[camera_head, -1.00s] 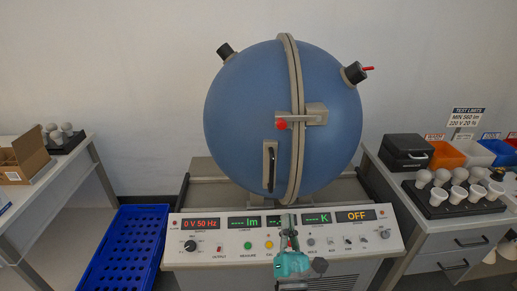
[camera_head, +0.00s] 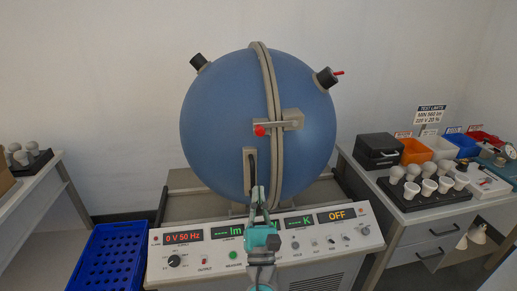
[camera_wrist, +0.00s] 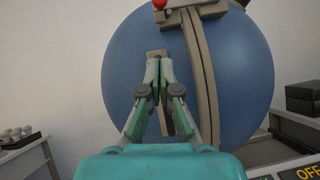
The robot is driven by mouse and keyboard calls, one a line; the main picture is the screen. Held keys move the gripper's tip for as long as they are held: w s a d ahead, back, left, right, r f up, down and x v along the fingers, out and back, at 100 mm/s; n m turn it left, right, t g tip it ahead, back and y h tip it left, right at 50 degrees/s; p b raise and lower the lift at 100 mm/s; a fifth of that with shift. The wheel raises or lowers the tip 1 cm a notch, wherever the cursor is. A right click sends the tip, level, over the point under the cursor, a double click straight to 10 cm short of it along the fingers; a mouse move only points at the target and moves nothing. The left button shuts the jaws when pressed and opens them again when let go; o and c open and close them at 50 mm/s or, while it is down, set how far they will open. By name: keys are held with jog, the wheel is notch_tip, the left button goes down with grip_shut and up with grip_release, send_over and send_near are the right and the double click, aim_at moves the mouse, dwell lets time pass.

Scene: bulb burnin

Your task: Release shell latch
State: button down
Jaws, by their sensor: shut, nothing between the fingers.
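A large blue sphere (camera_head: 222,115) stands closed behind the control panel, with a beige seam band (camera_head: 270,80) down its middle. The shell latch (camera_head: 291,120) is a beige bracket across the seam, with a red knob (camera_head: 260,130) at its left end. In the wrist view the red knob (camera_wrist: 159,4) is at the top edge, partly cut off. My gripper (camera_head: 258,190) is shut and empty, below the latch and in front of the lower sphere. In the wrist view its fingertips (camera_wrist: 159,68) overlap the beige handle plate (camera_wrist: 157,54) and hide part of it.
The control panel (camera_head: 205,260) spans below the sphere, its right display reading OFF. A blue crate (camera_head: 105,258) is on the floor at left. The right table holds a black case (camera_head: 377,150), colored bins and a bulb tray (camera_head: 425,200).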

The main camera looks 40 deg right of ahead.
jog(key=shift+s+a+r+x, duration=0.1)
jog(key=shift+s+r+x, duration=0.2)
jog(key=shift+x, duration=1.6)
jog(key=shift+s+a+r+x, duration=0.2)
jog(key=shift+r+x, duration=0.25)
jog(key=shift+x, duration=1.45)
jog(key=shift+s+a+r+x, duration=0.1)
jog(key=shift+s+r+x, duration=0.25)
jog(key=shift+x, duration=1.6)
jog(key=shift+w+r, duration=0.1)
jog(key=s+d+r+m+g, duration=0.1)
jog(key=d+r+m+g, duration=0.1)
jog(key=r+m+g, duration=0.4)
jog(key=s+d+r+m+g+h, duration=0.1)
jog(key=r+m+g, duration=0.5)
jog(key=m, duration=0.8)
jog(key=shift+s+d+r, duration=0.3)
jog(key=shift+d+r, duration=0.1)
jog(key=shift+r, duration=0.15)
jog(key=shift+h, duration=0.3)
